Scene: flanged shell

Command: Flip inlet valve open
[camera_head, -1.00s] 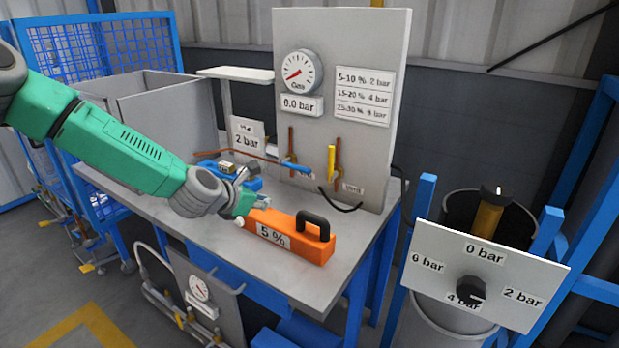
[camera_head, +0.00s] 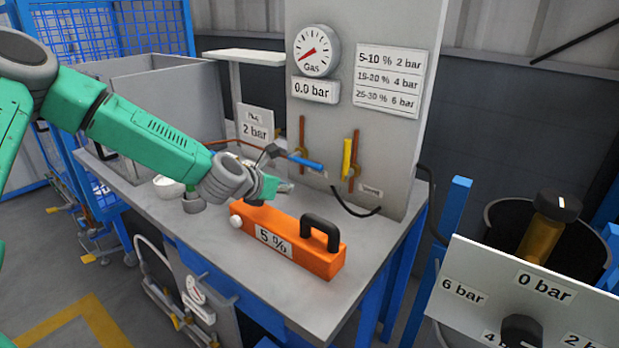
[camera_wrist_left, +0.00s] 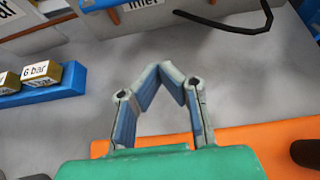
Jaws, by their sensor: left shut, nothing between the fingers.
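A blue-handled valve (camera_head: 305,162) sits on the left copper pipe of the grey panel, its handle sloping down to the right. A yellow-handled valve (camera_head: 347,158) on the right pipe has its handle roughly upright. My left gripper (camera_head: 287,187) is shut and empty, below the blue handle and apart from it, behind the orange case. Its fingertips (camera_wrist_left: 168,70) meet in the left wrist view. My right gripper is not in view.
The orange "5 %" case (camera_head: 290,245) stands on the bench (camera_head: 240,262). A blue block (camera_wrist_left: 45,88) with small brass pieces lies left of my fingers in the left wrist view. A black hose (camera_head: 355,208) hangs at the panel. The gauge (camera_head: 317,50) reads 0.0 bar.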

